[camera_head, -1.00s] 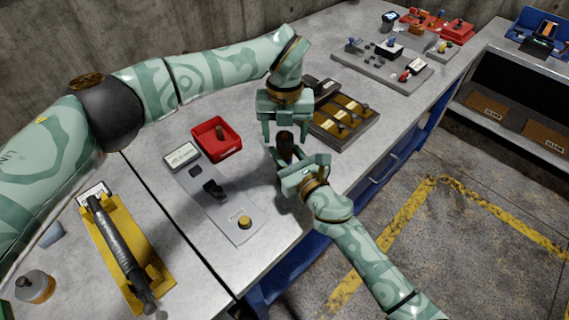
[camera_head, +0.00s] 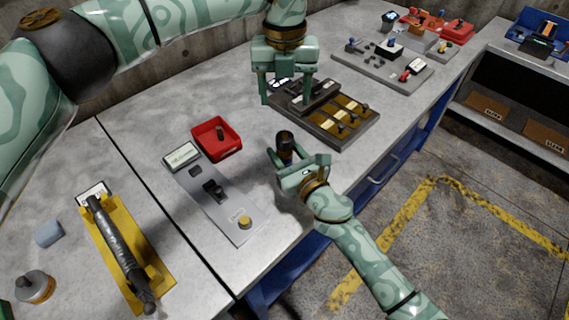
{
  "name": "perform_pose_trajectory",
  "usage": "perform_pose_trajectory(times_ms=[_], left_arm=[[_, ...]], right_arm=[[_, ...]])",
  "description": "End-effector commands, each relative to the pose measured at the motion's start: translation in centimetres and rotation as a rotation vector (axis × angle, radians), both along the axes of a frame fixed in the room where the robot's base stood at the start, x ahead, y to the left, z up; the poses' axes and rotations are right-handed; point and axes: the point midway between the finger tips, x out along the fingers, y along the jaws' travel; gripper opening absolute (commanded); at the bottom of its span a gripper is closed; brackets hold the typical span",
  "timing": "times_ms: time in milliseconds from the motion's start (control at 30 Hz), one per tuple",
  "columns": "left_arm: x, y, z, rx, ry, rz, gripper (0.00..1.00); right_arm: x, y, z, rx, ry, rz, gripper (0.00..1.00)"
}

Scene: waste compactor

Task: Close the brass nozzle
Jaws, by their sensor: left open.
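A dark, upright cylinder with a brownish top (camera_head: 285,140), which looks like the nozzle, stands between the fingers of my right gripper (camera_head: 287,160). The gripper appears shut on it, near the table's front edge. The fingers hide its lower part. I cannot tell from its top whether it is open or closed. My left gripper (camera_head: 288,88) is open and empty, higher and farther back, apart from the cylinder. Its fingers point down over the left end of a dark tray with brass-coloured slots (camera_head: 368,134).
A red bin (camera_head: 232,152) holds a small brown piece. A grey panel (camera_head: 222,214) with a yellow knob lies before it. A yellow cradle (camera_head: 160,275) holds a dark tool at lower left. A grey panel with levers (camera_head: 418,82) stands farther right. Bare tabletop lies between bin and tray.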

Motion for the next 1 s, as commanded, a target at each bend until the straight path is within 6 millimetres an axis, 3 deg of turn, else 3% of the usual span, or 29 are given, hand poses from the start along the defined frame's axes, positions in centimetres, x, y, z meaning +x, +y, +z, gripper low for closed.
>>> perform_pose_trajectory(times_ms=[467, 700, 1000], left_arm=[[0.0, 0.0, 0.2, 0.0, -0.001, 0.0, 0.62], [-0.1, 0.0, 0.9, 0.0, -0.004, 0.0, 0.62], [0.0, 0.0, -0.1, 0.0, 0.0, 0.0, 0.62]], right_arm=[[-0.9, -0.6, 0.0, -0.001, -0.001, 0.0, 0.59], [-5.3, -3.1, 0.0, -0.002, 0.001, 0.001, 0.59], [-11.3, -6.5, -0.3, -0.001, 0.003, 0.0, 0.59]])
